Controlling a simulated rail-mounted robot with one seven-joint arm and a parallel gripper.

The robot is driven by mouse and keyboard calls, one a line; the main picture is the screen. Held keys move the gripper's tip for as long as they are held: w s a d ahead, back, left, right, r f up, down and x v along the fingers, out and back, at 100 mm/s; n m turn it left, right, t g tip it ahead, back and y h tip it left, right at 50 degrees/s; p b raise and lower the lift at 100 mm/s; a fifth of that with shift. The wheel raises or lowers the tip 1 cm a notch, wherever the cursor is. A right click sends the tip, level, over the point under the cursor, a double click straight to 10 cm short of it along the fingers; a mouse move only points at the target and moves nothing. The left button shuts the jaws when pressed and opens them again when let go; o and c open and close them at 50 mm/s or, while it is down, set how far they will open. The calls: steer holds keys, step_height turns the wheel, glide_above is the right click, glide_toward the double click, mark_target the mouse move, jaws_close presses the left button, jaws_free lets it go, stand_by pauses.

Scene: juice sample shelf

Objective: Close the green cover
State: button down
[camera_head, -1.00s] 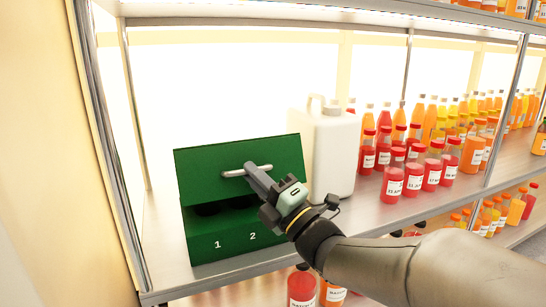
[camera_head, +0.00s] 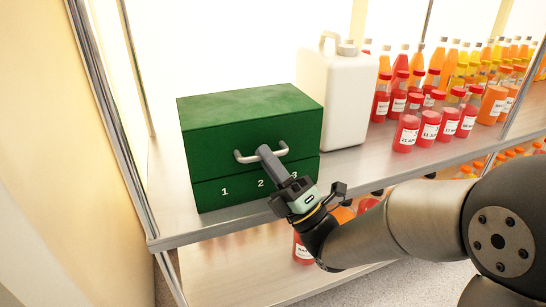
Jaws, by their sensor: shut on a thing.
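The green box (camera_head: 211,191) stands on the shelf at the left, with numbers 1, 2 and 3 on its lower front. Its green cover (camera_head: 245,110) is down over the base, with a flat top and an upright front panel. A thin seam runs between cover and base. A silver handle (camera_head: 244,159) sits on the cover's front. My gripper (camera_head: 266,153) is at the right part of the handle and shut on it. The inside of the box is hidden.
A white jug (camera_head: 333,95) stands close behind the box on the right. Several red-capped bottles (camera_head: 407,127) stand further right on the shelf (camera_head: 345,168). More bottles are on the level below. A metal post (camera_head: 108,120) rises at the left.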

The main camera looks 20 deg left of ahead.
steer(key=shift+w+a+f+m+t+h, duration=0.1)
steer(key=shift+w+f+m+t+h, duration=0.1)
steer(key=shift+f, duration=0.15)
steer(key=shift+w+f+m+t+h, duration=0.1)
steer(key=shift+f+t, duration=0.1)
steer(key=shift+f, duration=0.15)
steer(key=c, duration=1.8)
jaws_free()
steer(key=shift+o, duration=0.2)
steer(key=shift+f, duration=0.1)
steer(key=p+v, duration=0.6)
steer(key=v, duration=1.1)
steer(key=shift+s+r, duration=0.15)
steer(key=shift+r, duration=0.15)
